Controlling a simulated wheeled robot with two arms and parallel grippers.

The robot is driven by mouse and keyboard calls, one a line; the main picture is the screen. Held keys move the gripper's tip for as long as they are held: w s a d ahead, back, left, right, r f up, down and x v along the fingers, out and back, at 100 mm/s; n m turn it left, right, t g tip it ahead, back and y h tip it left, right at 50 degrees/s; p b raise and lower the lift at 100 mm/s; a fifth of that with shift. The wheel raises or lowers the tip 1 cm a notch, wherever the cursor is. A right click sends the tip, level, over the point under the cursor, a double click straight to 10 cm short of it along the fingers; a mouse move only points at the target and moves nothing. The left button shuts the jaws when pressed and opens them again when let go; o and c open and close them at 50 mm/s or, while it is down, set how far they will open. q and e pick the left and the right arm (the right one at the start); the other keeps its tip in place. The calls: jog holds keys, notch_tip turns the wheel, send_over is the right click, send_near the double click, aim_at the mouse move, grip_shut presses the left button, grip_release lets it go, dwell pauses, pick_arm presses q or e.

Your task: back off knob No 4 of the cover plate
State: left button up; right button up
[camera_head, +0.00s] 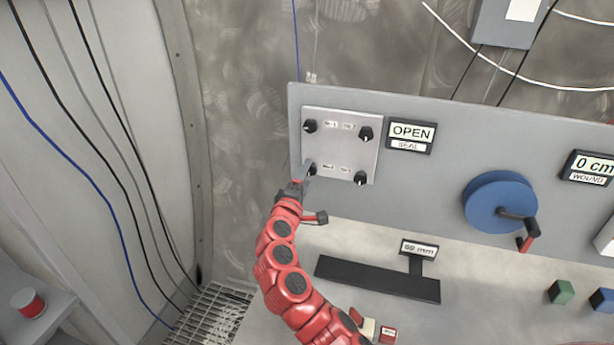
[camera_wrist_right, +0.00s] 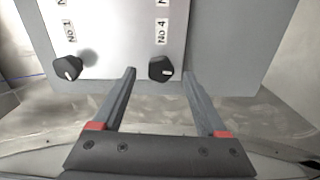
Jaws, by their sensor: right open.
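The cover plate (camera_head: 343,140) is a light square plate on the upright grey panel, with a black knob near each corner. Knob No 4 (camera_head: 312,169) is at its lower left in the head view, partly hidden by my right gripper (camera_head: 304,174). In the right wrist view, knob No 4 (camera_wrist_right: 162,69) sits below its label, with a white mark on its face. My right gripper (camera_wrist_right: 158,73) is open there, one finger on each side of the knob with a visible gap at both sides. Knob No 1 (camera_wrist_right: 67,68) lies left of the fingers. My left gripper is out of view.
An OPEN / SEAL sign (camera_head: 410,136) is right of the plate. Farther right are a blue reel (camera_head: 495,203) with a crank and a 0 cm WOUND sign (camera_head: 591,167). A dark bar (camera_head: 377,279) and small blocks (camera_head: 561,292) are on the bench below.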

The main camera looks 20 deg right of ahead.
jog(key=b+v, duration=0.4)
jog(key=v, duration=1.2)
jog(key=shift+f, duration=0.15)
